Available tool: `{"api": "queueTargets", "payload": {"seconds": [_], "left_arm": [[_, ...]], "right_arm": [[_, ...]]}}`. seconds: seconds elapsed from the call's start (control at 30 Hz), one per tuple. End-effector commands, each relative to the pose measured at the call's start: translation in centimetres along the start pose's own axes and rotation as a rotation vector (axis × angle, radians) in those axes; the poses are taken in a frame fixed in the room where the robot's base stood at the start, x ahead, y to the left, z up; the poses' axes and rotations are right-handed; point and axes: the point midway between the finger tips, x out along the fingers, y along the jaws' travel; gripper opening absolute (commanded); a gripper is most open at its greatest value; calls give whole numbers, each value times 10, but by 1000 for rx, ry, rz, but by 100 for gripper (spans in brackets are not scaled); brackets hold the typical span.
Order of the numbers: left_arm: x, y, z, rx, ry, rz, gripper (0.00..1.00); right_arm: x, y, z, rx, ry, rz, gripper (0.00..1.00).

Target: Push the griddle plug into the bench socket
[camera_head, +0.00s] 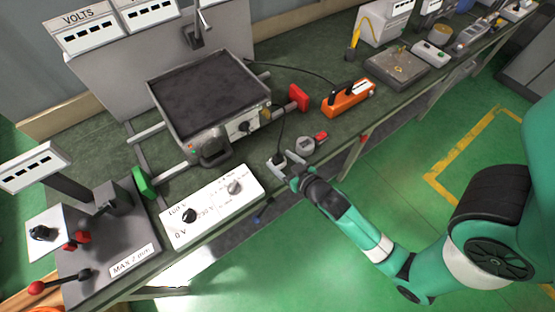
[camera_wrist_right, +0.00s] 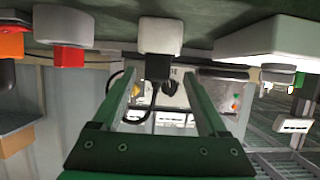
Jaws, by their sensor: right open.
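The griddle (camera_head: 208,96), a dark flat plate in a metal casing, stands on the bench. A thin dark cord runs from its front down to a small black plug-like piece (camera_wrist_right: 158,67), which sits against a white round base (camera_wrist_right: 160,36) at the bench's front edge. That base also shows in the head view (camera_head: 274,163). Whether the plug is fully seated in the base cannot be told. My right gripper (camera_wrist_right: 160,92) is open, its two green fingers apart, with the black piece and cord showing between them in the wrist view. My left gripper is not in view.
A white control box (camera_head: 212,206) lies left of my right gripper. A grey round piece with a red part (camera_head: 307,145) is close on the right. An orange box (camera_head: 348,98) stands behind that. The green floor in front is clear.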

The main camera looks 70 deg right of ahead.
Motion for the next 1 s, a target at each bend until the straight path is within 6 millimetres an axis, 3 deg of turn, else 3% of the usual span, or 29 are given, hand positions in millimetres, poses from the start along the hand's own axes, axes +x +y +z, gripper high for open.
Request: {"api": "queueTargets", "payload": {"seconds": [0.27,0.5,0.77,1.0], "left_arm": [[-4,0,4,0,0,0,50],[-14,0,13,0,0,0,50],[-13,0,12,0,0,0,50],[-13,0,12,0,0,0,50]], "right_arm": [[16,1,0,1,0,1,76],[55,4,-1,1,0,1,76],[60,4,-3,0,-1,0,76],[60,3,-3,0,-1,0,37]]}}
